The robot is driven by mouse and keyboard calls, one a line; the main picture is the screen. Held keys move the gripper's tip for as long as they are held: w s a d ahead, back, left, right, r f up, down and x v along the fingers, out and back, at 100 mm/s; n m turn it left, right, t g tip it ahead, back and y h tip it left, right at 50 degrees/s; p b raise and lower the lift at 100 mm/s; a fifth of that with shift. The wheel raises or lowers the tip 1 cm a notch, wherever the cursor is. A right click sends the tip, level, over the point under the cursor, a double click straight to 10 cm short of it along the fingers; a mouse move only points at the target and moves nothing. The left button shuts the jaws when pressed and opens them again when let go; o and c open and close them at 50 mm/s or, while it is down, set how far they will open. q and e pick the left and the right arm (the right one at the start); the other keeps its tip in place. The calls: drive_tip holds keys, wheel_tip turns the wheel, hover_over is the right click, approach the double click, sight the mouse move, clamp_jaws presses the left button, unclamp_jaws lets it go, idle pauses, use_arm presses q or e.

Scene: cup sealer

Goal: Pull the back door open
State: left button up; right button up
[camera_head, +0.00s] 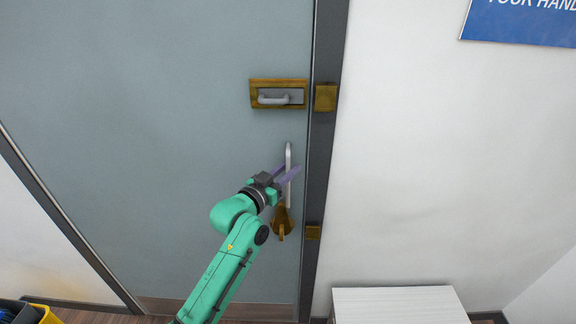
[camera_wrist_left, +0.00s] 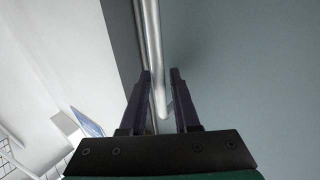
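The grey back door (camera_head: 150,130) stands shut in its dark frame (camera_head: 320,150). A vertical silver pull handle (camera_head: 289,158) is near its right edge. A brass latch plate with a grey lever (camera_head: 273,99) is above it, and a brass knob (camera_head: 282,222) is below it. My left gripper (camera_head: 288,174) is at the handle. In the left wrist view its dark fingers (camera_wrist_left: 163,85) are open on either side of the handle bar (camera_wrist_left: 154,50), with a gap to the bar visible at the right finger. My right gripper is not in view.
A white wall (camera_head: 440,150) with a blue sign (camera_head: 522,20) is right of the door. A white box-like unit (camera_head: 398,305) stands at the lower right. A dark and yellow bin (camera_head: 30,312) is at the lower left.

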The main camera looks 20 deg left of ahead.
use_arm(q)
clamp_jaws()
idle(1.4)
